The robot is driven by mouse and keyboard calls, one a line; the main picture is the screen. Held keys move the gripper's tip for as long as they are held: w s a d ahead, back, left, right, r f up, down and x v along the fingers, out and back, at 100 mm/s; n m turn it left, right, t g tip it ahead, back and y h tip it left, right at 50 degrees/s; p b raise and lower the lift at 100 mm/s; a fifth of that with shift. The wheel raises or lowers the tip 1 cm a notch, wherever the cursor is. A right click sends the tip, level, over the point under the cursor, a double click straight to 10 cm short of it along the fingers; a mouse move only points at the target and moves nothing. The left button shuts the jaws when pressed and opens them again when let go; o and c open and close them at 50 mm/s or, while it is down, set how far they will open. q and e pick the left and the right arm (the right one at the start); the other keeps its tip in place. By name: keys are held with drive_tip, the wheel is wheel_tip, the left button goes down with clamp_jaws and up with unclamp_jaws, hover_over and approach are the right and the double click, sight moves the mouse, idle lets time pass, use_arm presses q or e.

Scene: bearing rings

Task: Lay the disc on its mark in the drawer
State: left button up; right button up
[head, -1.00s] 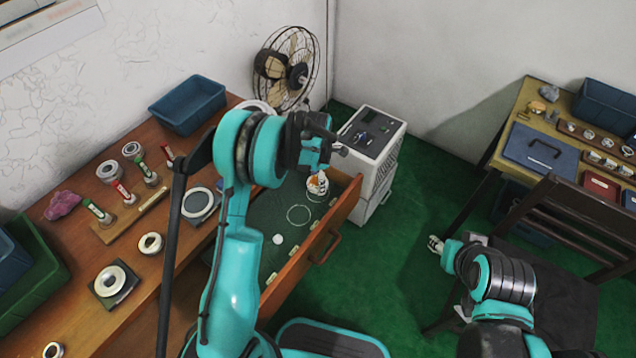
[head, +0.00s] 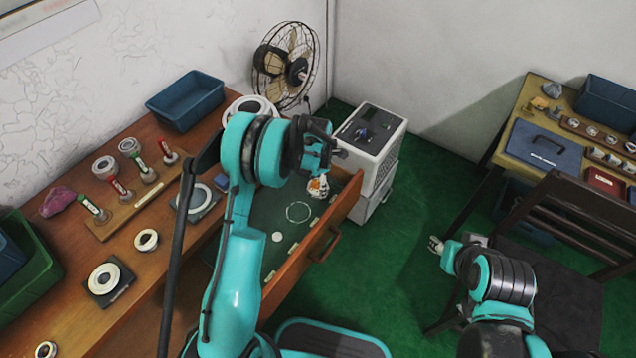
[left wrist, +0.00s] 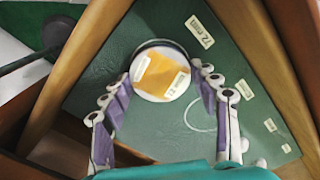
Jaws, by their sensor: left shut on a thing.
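The disc (left wrist: 160,75), white with an orange patch and a small label, sits between the two fingers of my left gripper (left wrist: 163,80) in the left wrist view. My left gripper (head: 318,178) is shut on it, at the far end of the open drawer (head: 262,205) in the head view. The disc (head: 318,188) lies flat at or just above the green lining; I cannot tell if it touches. A dark rim shows around its far edge, and the mark under it is mostly hidden. My right gripper (head: 436,243) is over the floor, its fingers too small to read.
A bare circle outline (head: 298,212) and a small white round spot (head: 277,237) are nearer in the drawer, with label strips along its front. A white cabinet (head: 370,140) stands close beyond the drawer.

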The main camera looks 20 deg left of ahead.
use_arm(q)
drive_tip(key=shift+f, duration=0.3)
drive_tip(key=o, duration=1.7)
drive_tip(key=shift+r, duration=0.1)
drive_tip(key=shift+o, duration=0.2)
wheel_tip(320, 180, up, 12)
